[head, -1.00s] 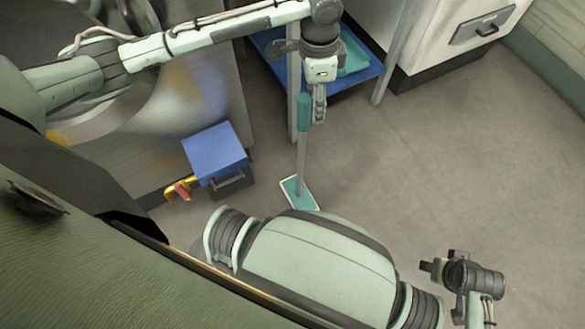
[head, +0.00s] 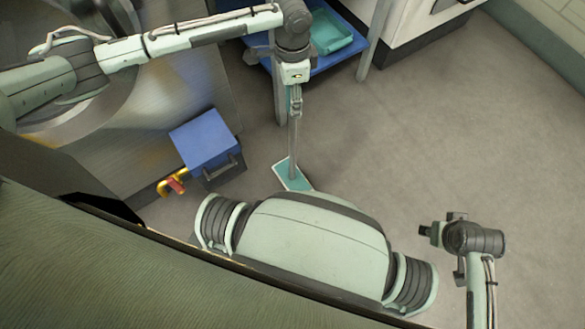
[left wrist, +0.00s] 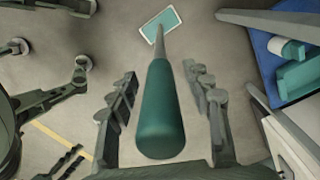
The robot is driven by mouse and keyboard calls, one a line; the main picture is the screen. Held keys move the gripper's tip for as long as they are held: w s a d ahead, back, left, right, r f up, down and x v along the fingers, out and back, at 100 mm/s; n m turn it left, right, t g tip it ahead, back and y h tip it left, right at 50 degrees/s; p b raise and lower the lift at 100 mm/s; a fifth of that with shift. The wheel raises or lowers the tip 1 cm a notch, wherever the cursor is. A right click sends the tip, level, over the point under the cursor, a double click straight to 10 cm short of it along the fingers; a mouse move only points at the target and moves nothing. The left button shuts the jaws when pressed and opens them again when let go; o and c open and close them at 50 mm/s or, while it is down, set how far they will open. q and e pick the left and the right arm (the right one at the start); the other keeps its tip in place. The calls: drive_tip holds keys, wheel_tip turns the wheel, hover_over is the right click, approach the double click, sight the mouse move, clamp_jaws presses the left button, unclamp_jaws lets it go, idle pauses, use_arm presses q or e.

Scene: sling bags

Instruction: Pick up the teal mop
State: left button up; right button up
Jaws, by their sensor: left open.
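The teal mop stands upright on the floor. Its flat teal head (head: 291,175) shows below my left gripper in the head view, with a grey pole rising from it. In the left wrist view its thick teal handle (left wrist: 160,112) lies between the two open fingers, with a gap on both sides, and the mop head (left wrist: 160,25) is at the top. My left gripper (head: 295,100) hides the upper handle in the head view; its fingers also show in the left wrist view (left wrist: 162,100). My right gripper (head: 432,232) is at the lower right, away from the mop; its jaw opening is unclear.
A blue box (head: 203,140) and a yellow and red object (head: 173,184) stand on the floor to the left. A blue shelf (head: 328,62) holding a teal tray (head: 332,34) stands behind my left gripper. The floor to the right is clear.

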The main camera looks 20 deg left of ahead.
use_arm(q)
clamp_jaws()
idle(0.3)
drive_tip(key=shift+r, duration=0.15)
idle(0.4)
